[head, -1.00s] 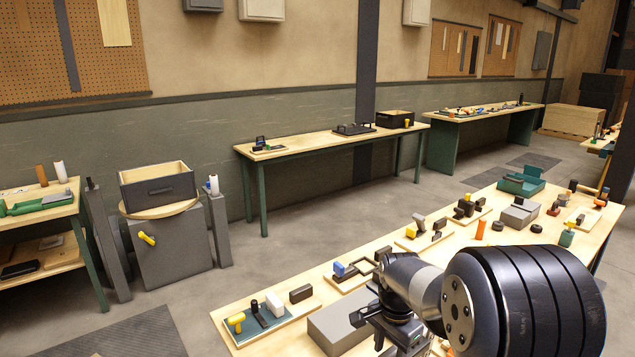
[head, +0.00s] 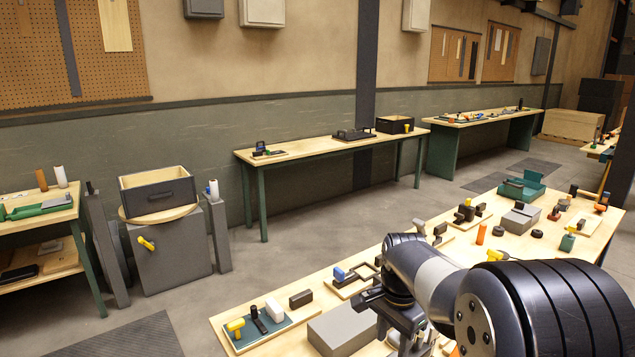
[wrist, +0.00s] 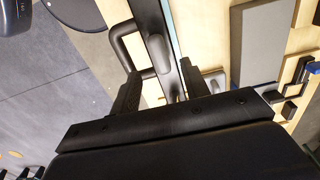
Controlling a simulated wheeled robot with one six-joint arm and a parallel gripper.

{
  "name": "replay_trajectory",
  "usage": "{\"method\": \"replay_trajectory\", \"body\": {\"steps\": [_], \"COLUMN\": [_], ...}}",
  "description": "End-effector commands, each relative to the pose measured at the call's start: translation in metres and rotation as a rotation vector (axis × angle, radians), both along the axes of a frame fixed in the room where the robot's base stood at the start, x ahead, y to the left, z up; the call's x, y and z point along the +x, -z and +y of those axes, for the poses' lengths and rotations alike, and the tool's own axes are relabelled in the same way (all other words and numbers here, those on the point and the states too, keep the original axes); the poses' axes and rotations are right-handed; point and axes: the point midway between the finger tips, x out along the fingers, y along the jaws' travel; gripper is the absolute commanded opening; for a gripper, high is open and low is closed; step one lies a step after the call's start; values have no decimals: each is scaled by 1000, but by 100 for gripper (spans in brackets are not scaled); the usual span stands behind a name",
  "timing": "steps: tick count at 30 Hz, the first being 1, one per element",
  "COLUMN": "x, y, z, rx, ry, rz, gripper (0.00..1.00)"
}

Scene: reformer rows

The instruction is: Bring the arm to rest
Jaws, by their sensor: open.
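My arm (head: 440,285) reaches over the near workbench (head: 265,293) from the lower right of the head view. My gripper (wrist: 163,88) shows in the wrist view with its two dark fingers spread apart. Nothing is clearly held between them. A dark bar with a rounded grey part (wrist: 157,55) lies beyond the fingers; I cannot tell how far below. In the head view the gripper is beneath the forearm, beside a grey block (head: 342,330), and its fingertips are partly hidden.
A teal-topped board (head: 270,322) holds yellow, black and white pieces. A dark-fronted box (head: 157,191) stands on a grey pedestal. A long bench (head: 310,145) lies along the wall. Several small fixtures and a green open case (head: 522,187) crowd the near bench. Floor between benches is clear.

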Motion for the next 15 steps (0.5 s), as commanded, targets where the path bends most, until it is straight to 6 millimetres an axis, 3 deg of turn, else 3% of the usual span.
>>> {"method": "replay_trajectory", "body": {"steps": [7,15], "x": [-1,0], "y": [51,51], "z": [0,0], "rx": [0,0], "ry": [-1,-209], "rz": [5,0], "gripper": [44,44]}}
